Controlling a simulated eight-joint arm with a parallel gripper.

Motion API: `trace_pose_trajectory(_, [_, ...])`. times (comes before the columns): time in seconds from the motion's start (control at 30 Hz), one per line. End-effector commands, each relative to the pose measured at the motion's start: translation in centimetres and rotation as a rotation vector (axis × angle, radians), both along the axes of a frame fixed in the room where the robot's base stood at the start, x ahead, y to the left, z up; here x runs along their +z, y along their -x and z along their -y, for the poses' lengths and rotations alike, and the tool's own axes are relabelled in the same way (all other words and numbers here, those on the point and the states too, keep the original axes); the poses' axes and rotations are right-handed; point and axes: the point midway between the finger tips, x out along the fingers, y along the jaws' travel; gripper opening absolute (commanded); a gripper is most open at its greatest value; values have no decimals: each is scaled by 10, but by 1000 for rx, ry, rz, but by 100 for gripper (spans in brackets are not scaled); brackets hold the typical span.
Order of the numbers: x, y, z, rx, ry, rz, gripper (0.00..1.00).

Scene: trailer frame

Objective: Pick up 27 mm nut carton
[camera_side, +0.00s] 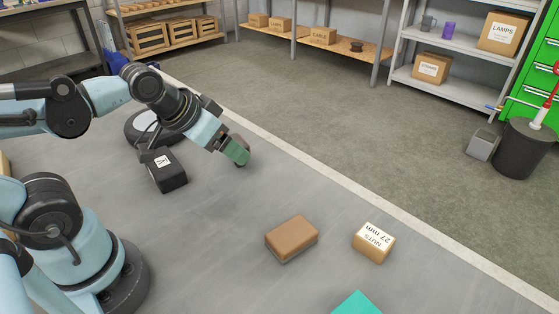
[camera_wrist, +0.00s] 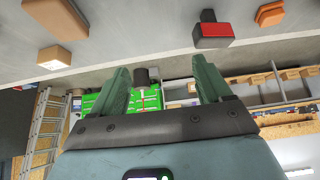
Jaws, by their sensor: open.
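The 27 mm nut carton (camera_side: 373,243) is a small tan box with a white labelled top, standing on the grey floor at the lower right of the side view. In the wrist view, which looks upside down, a small carton with a pale face (camera_wrist: 54,57) at the left appears to be it. My gripper (camera_side: 238,152) has green fingers and is up and left of the carton, well apart from it. In the wrist view its fingers (camera_wrist: 162,88) are spread, with nothing held between them.
A brown box (camera_side: 291,238) lies just left of the carton. A teal object (camera_side: 357,303) is at the bottom edge. A black labelled box (camera_side: 167,172) lies below my forearm. A red-and-black item (camera_wrist: 213,32) and an orange item (camera_wrist: 270,14) show in the wrist view.

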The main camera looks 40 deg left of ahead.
Motion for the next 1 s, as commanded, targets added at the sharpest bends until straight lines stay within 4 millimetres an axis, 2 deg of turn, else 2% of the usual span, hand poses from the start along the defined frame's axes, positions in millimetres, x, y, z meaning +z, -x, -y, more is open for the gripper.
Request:
trace_pose_trajectory(0.13, [0, -4, 4, 29, 45, -14, 78])
trace_pose_trajectory(0.27, [0, -16, 17, 117, 186, -62, 78])
trace_pose_trajectory(0.67, [-16, -69, 78, 501, 757, -365, 78])
trace_pose_trajectory(1.0, [-43, -107, 127, 796, 1135, -738, 78])
